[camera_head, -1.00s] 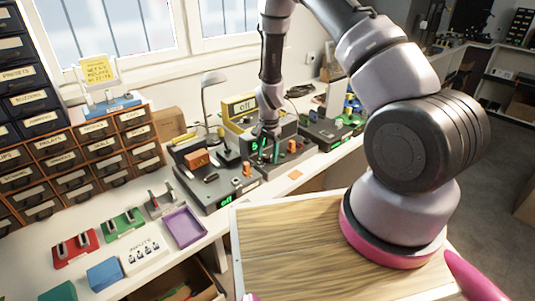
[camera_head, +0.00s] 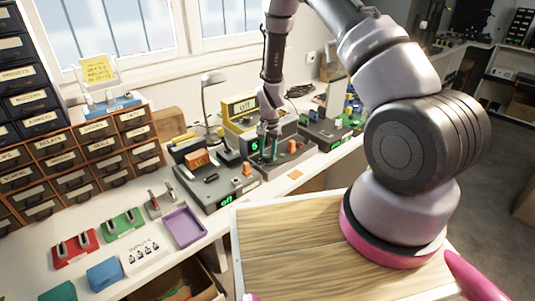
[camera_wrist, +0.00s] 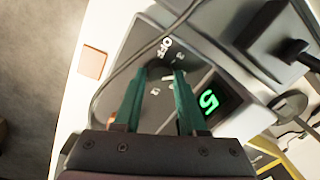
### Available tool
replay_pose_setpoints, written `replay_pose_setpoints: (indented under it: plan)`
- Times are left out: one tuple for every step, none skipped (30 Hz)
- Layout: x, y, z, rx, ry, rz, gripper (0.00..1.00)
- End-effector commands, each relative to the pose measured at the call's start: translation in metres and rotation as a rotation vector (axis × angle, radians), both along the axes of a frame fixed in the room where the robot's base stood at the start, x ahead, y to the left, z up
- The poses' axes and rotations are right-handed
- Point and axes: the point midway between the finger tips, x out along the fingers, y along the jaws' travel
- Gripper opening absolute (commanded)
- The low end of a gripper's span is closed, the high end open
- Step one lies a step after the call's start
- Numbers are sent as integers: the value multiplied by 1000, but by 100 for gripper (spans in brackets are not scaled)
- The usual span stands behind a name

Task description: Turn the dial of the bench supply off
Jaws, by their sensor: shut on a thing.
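The bench supply (camera_head: 284,157) is a dark grey box on the workbench. Its green display (camera_wrist: 208,102) reads 5 in the wrist view. Its dial (camera_wrist: 160,73) is a dark round knob on the top face, largely covered between my fingertips, with a white "OFF" mark (camera_wrist: 164,48) beyond it and small marks around it. My gripper (camera_wrist: 157,78) points down at the dial, its two teal fingers on either side of it, shut on it. In the head view my gripper (camera_head: 267,150) is over the supply. The dial's pointer cannot be made out.
A grey device (camera_head: 216,188) with a green "on" display stands left of the supply. A yellow unit (camera_head: 240,106) marked "off" stands behind, by a lamp (camera_head: 208,100). Another dark device (camera_head: 325,132) is at the right. A purple tray (camera_head: 184,226) lies in front left.

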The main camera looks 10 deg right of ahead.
Motion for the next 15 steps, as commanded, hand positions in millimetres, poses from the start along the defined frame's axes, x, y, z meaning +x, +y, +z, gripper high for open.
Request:
replay_pose_setpoints:
  plan:
    - [1,0,0,1,-1,40,0]
    - [1,0,0,1,0,69,0]
    - [1,0,0,1,0,107,0]
    - [1,0,0,1,-1,136,0]
    - [1,0,0,1,0,165,0]
    - [1,0,0,1,-1,202,0]
    - [1,0,0,1,0,232,0]
    - [1,0,0,1,-1,259,0]
    - [1,0,0,1,-1,298,0]
    - [1,0,0,1,-2,327,0]
    - [1,0,0,1,-1,355,0]
    - [1,0,0,0,-1,393,0]
    - [1,0,0,1,-1,424,0]
    - [2,0,0,0,-1,451,0]
    - [2,0,0,0,-1,490,0]
